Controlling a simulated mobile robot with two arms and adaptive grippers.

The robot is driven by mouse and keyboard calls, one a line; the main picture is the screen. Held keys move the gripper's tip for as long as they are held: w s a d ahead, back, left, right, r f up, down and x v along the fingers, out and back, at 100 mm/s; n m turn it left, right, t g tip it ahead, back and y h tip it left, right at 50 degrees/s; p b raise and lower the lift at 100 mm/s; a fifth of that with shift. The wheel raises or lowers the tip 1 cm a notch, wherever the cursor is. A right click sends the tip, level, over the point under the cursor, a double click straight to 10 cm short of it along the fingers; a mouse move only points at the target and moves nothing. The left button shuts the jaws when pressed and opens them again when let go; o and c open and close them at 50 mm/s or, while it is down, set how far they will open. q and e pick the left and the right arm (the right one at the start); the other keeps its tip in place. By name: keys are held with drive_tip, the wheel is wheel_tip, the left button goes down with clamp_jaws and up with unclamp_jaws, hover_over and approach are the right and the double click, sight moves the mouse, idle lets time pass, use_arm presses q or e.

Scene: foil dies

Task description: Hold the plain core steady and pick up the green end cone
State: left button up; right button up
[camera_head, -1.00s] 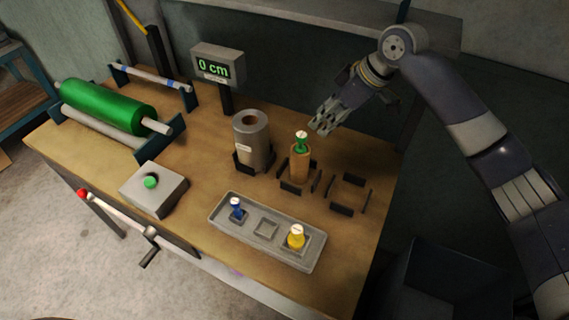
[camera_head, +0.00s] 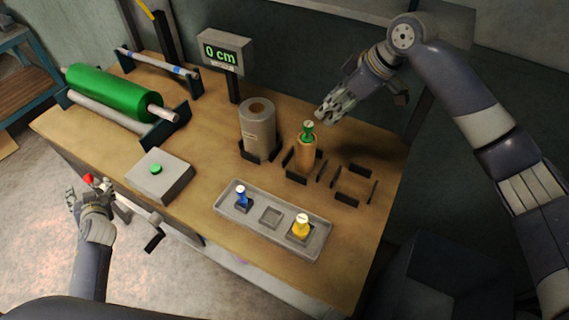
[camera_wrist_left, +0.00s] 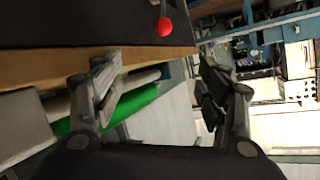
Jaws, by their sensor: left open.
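The plain core (camera_head: 306,155) is a short brown tube standing upright between black brackets right of the table's middle. The green end cone (camera_head: 308,132) sits in its top, with a pale cap. My right gripper (camera_head: 324,114) is just above and right of the cone, fingers pointing down-left, apparently apart from it; its finger gap is unclear. My left gripper (camera_head: 81,190) is open and empty beyond the table's left front edge, near the red knob (camera_head: 87,178) of a crank. In the left wrist view the fingers (camera_wrist_left: 160,90) are spread, with the red knob (camera_wrist_left: 164,27) beyond them.
A grey tray (camera_head: 254,228) holds a blue cone (camera_head: 241,196) and a yellow cone (camera_head: 302,226); its middle socket is empty. A grey roll (camera_head: 257,130), a green roll (camera_head: 110,92), a button box (camera_head: 160,176) and a display reading 0 cm (camera_head: 227,52) stand around. The right bracket set (camera_head: 354,185) is empty.

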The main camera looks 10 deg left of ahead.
use_arm(q)
drive_tip(key=w+d+r+t+h, duration=0.1)
drive_tip(key=w+d+r+t, duration=0.2)
drive_tip(key=w+d+r, duration=0.5)
drive_tip(key=w+d+r+t+h, duration=0.15)
drive_tip(key=w+r+t, duration=0.25)
drive_tip(key=r, duration=0.9)
drive_tip(key=d+f+m+h, duration=0.2)
drive_tip(key=d+f+h, duration=0.1)
drive_tip(key=d, duration=0.8)
drive_tip(key=w+d+f+m+g+h, duration=0.1)
drive_tip(key=d+f+m+h, duration=0.2)
drive_tip(key=d, duration=0.8)
drive_tip(key=w+d+f+m+g+h, duration=0.1)
drive_tip(key=d+f+m+h, duration=0.1)
drive_tip(key=d, duration=0.9)
drive_tip(key=shift+f+m+h, duration=0.4)
drive_tip(key=shift+f+h, duration=0.05)
drive_tip(key=shift+h, duration=0.8)
drive_tip(key=m+g+h, duration=0.3)
drive_tip(key=m+h, duration=0.1)
approach(301, 155)
drive_tip(key=w, duration=0.2)
drive_tip(key=x, duration=1.1)
drive_tip(key=shift+s+d+f, duration=0.25)
drive_tip(key=shift+d+f, duration=0.05)
drive_tip(key=shift+d, duration=0.1)
